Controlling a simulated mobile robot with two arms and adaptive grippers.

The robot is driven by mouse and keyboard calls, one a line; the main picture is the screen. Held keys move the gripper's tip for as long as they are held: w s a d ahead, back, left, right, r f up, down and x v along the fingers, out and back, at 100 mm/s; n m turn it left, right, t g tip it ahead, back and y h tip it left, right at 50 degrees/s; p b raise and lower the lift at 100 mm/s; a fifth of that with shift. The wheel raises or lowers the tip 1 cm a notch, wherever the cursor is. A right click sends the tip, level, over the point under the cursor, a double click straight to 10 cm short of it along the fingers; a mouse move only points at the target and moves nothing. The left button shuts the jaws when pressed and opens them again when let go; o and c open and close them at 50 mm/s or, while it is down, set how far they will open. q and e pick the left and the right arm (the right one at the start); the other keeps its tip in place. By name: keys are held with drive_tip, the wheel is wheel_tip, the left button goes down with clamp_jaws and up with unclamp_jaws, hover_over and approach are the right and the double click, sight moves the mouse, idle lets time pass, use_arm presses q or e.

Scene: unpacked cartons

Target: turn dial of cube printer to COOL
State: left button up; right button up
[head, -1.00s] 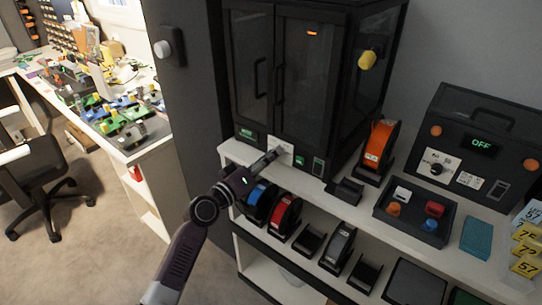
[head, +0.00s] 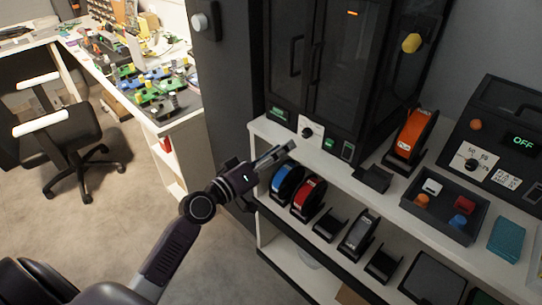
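The tall black cabinet (head: 336,75) with glass doors, which looks like the cube printer, stands on the white shelf. Its dial (head: 308,131) sits on a small white panel low on its front, between green-lit displays. The dial's pointer and lettering are too small to read, so I cannot tell its setting. My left gripper (head: 288,149) is in front of the shelf edge, below and left of the dial, apart from it. Its fingers look close together and empty, but I cannot tell whether they are shut. My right gripper is out of view.
A black box (head: 497,140) with its own dial and a green OFF display stands at the right. An orange spool holder (head: 411,138) and a dark tray (head: 443,222) are on the shelf top. Blue and red spools (head: 308,198) sit on the lower shelf near my gripper.

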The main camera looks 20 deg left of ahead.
use_arm(q)
drive_tip(key=shift+v, duration=1.75)
drive_tip(key=s+a+f+g+y, duration=0.1)
drive_tip(key=a+f+g+y, duration=0.1)
drive_tip(key=f, duration=1)
drive_tip(key=s+a+f+g+y, duration=0.1)
drive_tip(key=s+f+g, duration=0.1)
drive_tip(key=f, duration=1)
drive_tip(key=s+f+m+g+y, duration=0.1)
drive_tip(key=s+f+g, duration=0.1)
drive_tip(key=s+f, duration=0.5)
drive_tip(key=s+f+g+y, duration=0.1)
drive_tip(key=s+f+g, duration=0.1)
drive_tip(key=f, duration=0.8)
drive_tip(key=s+d+f+m+g, duration=0.1)
drive_tip(key=s+f+m+g, duration=0.1)
drive_tip(key=s+f, duration=0.5)
drive_tip(key=s+d+f+m+g, duration=0.1)
drive_tip(key=s+f, duration=0.6)
drive_tip(key=s, duration=1)
drive_tip(key=s+d+f+m+g+y, duration=0.1)
drive_tip(key=s+f+g, duration=0.4)
drive_tip(key=s, duration=0.7)
wheel_tip(320, 180, down, 3)
drive_tip(key=d+m, duration=0.1)
drive_tip(key=m, duration=0.1)
drive_tip(key=shift+s+m, duration=0.3)
drive_tip(key=shift+m, duration=0.1)
drive_tip(key=shift+r, duration=0.1)
